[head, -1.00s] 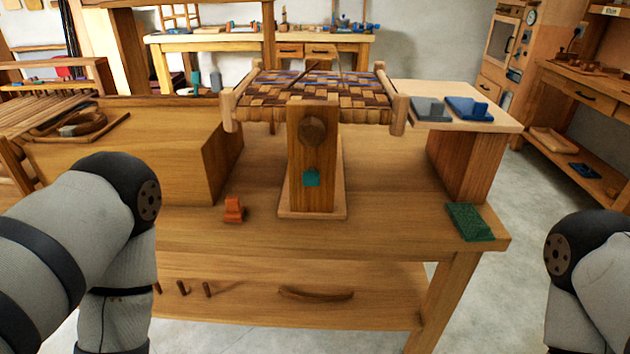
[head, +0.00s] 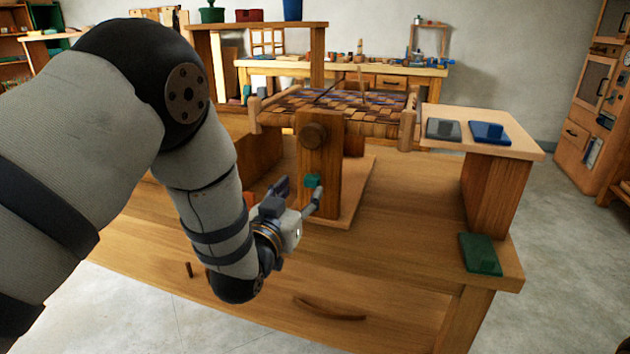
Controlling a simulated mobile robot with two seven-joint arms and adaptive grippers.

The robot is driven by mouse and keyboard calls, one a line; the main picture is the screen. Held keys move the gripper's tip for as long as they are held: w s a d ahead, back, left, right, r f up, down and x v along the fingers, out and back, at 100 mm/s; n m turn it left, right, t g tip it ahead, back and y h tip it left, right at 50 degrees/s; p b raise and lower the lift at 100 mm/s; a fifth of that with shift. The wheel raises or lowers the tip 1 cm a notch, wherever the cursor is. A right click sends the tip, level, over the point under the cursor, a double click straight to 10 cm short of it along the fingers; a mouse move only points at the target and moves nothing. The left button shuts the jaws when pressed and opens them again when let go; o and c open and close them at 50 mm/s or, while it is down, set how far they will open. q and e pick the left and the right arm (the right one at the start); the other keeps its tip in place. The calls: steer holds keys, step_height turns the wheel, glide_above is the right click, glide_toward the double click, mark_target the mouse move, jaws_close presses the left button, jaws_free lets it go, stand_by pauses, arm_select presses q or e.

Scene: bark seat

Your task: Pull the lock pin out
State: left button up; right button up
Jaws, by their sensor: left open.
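A small teal block, which looks like the lock pin (head: 312,181), sits on the front face of the upright wooden post (head: 320,160), below a round knob (head: 312,135). The post carries a frame with a woven bark seat (head: 340,103). My left gripper (head: 299,191) is open just in front of the post. One finger is close to the lower right of the teal block, the other is to its left. I cannot tell if either finger touches it. My right gripper is out of view.
An orange piece (head: 250,199) on the bench is mostly hidden behind my left arm. A green block (head: 481,254) lies at the bench's right front corner. Grey (head: 444,129) and blue (head: 488,133) blocks lie on the raised right shelf. The bench top right of the post is clear.

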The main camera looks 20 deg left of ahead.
mark_target(310, 180)
arm_select(q)
steer(key=w, duration=0.4)
steer(key=w+b, duration=0.1)
steer(key=w, duration=0.3)
steer(key=shift+d+f, duration=0.1)
steer(key=shift+d, duration=0.1)
steer(key=shift+s, duration=0.1)
